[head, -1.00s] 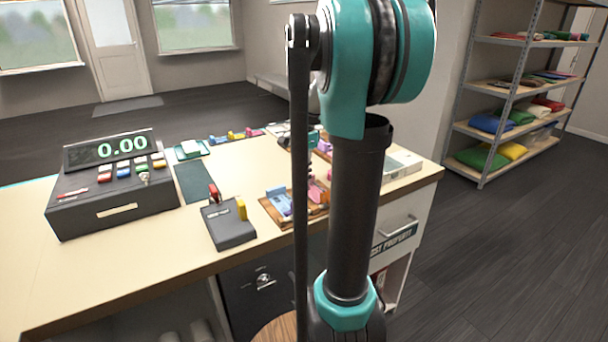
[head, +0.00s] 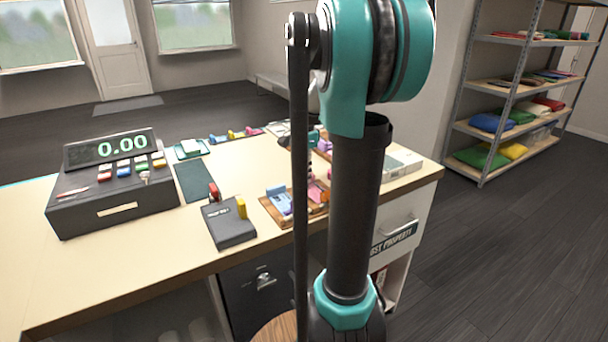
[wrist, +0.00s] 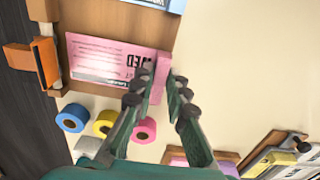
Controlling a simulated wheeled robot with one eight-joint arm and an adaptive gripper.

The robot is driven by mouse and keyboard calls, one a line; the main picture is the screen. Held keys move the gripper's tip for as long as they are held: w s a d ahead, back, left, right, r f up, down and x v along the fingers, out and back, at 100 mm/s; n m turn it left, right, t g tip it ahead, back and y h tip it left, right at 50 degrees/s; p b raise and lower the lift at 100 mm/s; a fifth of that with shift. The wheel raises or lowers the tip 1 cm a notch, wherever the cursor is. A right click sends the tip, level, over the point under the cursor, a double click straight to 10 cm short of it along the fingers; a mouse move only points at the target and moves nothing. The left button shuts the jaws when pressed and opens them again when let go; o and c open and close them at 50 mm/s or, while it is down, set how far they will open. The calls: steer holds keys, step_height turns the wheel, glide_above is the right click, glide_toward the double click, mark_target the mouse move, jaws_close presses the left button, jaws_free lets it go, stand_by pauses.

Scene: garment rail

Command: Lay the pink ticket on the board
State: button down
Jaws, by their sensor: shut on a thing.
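The pink ticket (wrist: 105,58) lies flat across the brown wooden board (wrist: 85,17) in the wrist view, its printing upside down. My gripper (wrist: 158,88) is shut on the ticket's right end, where a pink strip shows between the fingers. I cannot tell whether the ticket fully touches the board. In the head view the board (head: 268,209) is on the counter, with blue pieces (head: 277,198) on it and the pink ticket (head: 318,191) at its right, partly behind my arm. A light blue piece (wrist: 155,4) shows at the wrist view's top edge.
An orange block (wrist: 32,62) is at the board's left edge. Blue (wrist: 73,118), yellow (wrist: 104,122) and pink (wrist: 144,131) rolls are close by. A dark box device (head: 228,222) and a cash register (head: 112,190) stand left of the board. The front counter between them is clear.

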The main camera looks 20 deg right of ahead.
steer(key=shift+f, duration=0.1)
stand_by(0.3)
steer(key=c, duration=1.4)
jaws_free()
steer(key=shift+c, duration=0.2)
steer(key=o, duration=0.5)
steer(key=shift+r, duration=2.55)
steer(key=shift+r, duration=0.1)
steer(key=shift+r, duration=2.35)
